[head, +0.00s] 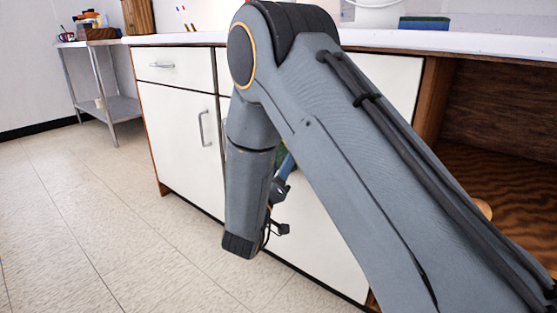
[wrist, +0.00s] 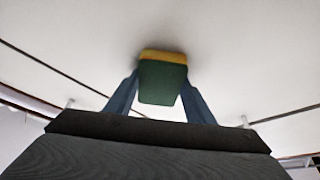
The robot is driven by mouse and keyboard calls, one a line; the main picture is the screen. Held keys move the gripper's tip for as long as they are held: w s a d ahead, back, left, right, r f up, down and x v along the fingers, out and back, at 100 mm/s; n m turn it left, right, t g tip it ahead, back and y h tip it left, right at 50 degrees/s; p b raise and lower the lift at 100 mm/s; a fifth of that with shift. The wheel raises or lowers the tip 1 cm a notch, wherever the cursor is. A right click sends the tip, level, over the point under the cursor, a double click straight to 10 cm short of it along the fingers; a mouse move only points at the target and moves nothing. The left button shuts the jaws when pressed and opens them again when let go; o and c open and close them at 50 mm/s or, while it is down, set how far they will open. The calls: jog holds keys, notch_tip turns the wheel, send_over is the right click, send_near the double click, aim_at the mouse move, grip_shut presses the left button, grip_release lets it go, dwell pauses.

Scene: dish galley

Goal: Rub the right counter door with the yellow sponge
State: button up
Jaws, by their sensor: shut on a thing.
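The yellow sponge (wrist: 163,57) has a yellow layer and a green layer (wrist: 160,84). My gripper (wrist: 161,77) is shut on it, with one blue finger on each side. The yellow layer faces a white panel (wrist: 230,60), with a soft shadow around it; it is touching or very close, I cannot tell which. In the head view the right counter door (head: 322,240) is white, closed and partly hidden by my arm. A bit of green and blue from the sponge and my gripper (head: 281,178) shows beside the arm, in front of that door.
The left counter door (head: 180,125) with a metal handle is closed under a drawer (head: 168,66). A blue and green sponge (head: 425,23) and a white bucket (head: 376,14) stand on the countertop (head: 480,41). An open wooden bay (head: 500,110) lies right. Floor (head: 80,220) at left is clear.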

jog(key=s+d+p, duration=0.3)
jog(key=d+p, duration=0.1)
jog(key=d, duration=0.1)
jog(key=shift+s, duration=0.4)
jog(key=shift+a, duration=0.1)
jog(key=shift+w+a+r, duration=0.1)
jog(key=shift+w+a, duration=1.6)
jog(key=shift+a, duration=0.3)
jog(key=shift+w+a, duration=1.65)
jog(key=shift+a, duration=0.3)
jog(key=shift+p, duration=0.3)
